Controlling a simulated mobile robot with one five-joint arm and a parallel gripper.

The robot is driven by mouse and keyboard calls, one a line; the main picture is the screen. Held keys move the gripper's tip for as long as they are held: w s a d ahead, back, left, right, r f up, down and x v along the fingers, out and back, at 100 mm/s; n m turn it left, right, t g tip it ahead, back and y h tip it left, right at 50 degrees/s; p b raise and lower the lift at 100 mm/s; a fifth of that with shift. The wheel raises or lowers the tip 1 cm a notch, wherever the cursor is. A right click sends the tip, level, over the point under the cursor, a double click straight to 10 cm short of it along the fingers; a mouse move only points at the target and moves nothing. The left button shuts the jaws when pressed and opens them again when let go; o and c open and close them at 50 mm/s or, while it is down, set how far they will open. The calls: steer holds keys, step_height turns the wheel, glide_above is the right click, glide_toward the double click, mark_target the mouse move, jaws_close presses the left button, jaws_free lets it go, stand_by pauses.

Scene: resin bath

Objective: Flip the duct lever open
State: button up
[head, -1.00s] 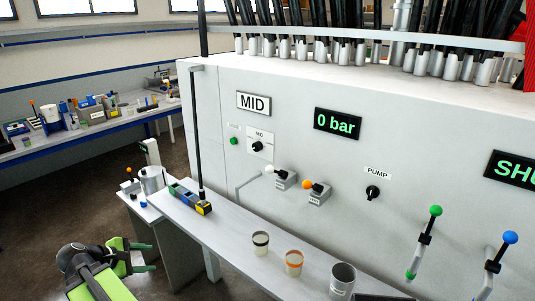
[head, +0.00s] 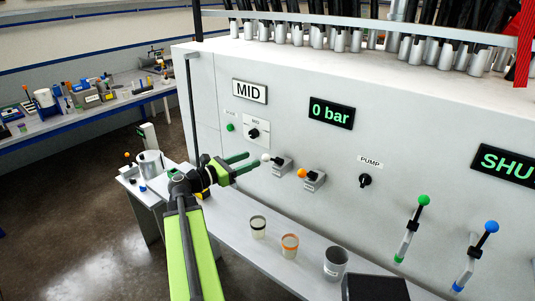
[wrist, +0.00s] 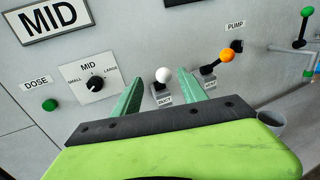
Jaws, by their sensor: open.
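The duct lever is a short lever with a white ball knob (wrist: 162,75) on a grey block, over a "DUCT" label in the wrist view. It also shows on the panel in the head view, where its white knob (head: 266,157) is just right of my fingertips. My gripper (head: 254,161) is open and empty, with its green fingers pointing at the panel. In the wrist view my gripper (wrist: 158,80) has one finger on each side of the white knob. I cannot tell whether the knob is between the fingertips or still beyond them.
An orange-knobbed lever (head: 301,173) sits close to the right of the duct lever. The MID selector dial (wrist: 95,84) and green dose button (wrist: 50,104) are to the left. Two cups (head: 258,228) (head: 289,246) and a metal can (head: 335,264) stand on the shelf below.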

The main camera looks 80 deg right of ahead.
mark_target(272, 159)
steer(key=x, duration=0.9)
steer(key=shift+a, duration=0.1)
steer(key=c, duration=0.9)
jaws_close()
steer(key=shift+w, duration=0.1)
